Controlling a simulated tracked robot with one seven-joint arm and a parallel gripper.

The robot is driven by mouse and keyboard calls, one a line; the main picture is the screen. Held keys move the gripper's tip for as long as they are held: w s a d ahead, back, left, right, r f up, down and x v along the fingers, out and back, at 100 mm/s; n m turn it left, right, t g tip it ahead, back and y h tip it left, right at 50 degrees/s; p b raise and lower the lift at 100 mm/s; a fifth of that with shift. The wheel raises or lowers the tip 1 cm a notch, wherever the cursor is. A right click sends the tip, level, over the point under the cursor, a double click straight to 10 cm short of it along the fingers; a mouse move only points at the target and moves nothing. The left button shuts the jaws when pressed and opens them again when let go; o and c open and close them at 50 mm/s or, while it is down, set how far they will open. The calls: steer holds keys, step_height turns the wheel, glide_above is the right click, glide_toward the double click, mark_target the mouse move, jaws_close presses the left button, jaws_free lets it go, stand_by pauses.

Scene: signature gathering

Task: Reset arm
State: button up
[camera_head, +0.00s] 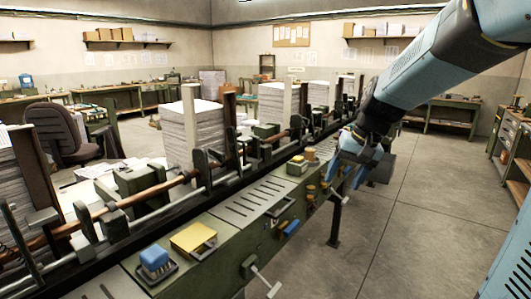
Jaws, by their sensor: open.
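My arm comes in from the upper right and reaches down over the far part of the long green machine (215,262). My gripper (352,178) is at its end, beside the machine's right edge, small and partly dark in this view. It is open, and I see nothing held in it. The contact between the gripper and the machine's edge cannot be made out.
On the machine lie a blue block (154,258) in a dark tray and a yellow pad (193,238). Tall paper stacks (190,135) stand behind its rails. An office chair (60,135) is at left. The floor (420,220) at right is clear.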

steer(key=s+d+r+t+h, duration=0.1)
steer(key=s+d, duration=0.1)
steer(key=s, duration=0.7)
steer(key=s+d+r+n+t+h, duration=0.1)
steer(key=s+r+t+h, duration=0.1)
steer(key=s, duration=0.7)
steer(key=shift+d+n, duration=0.3)
steer(key=shift+d, duration=0.1)
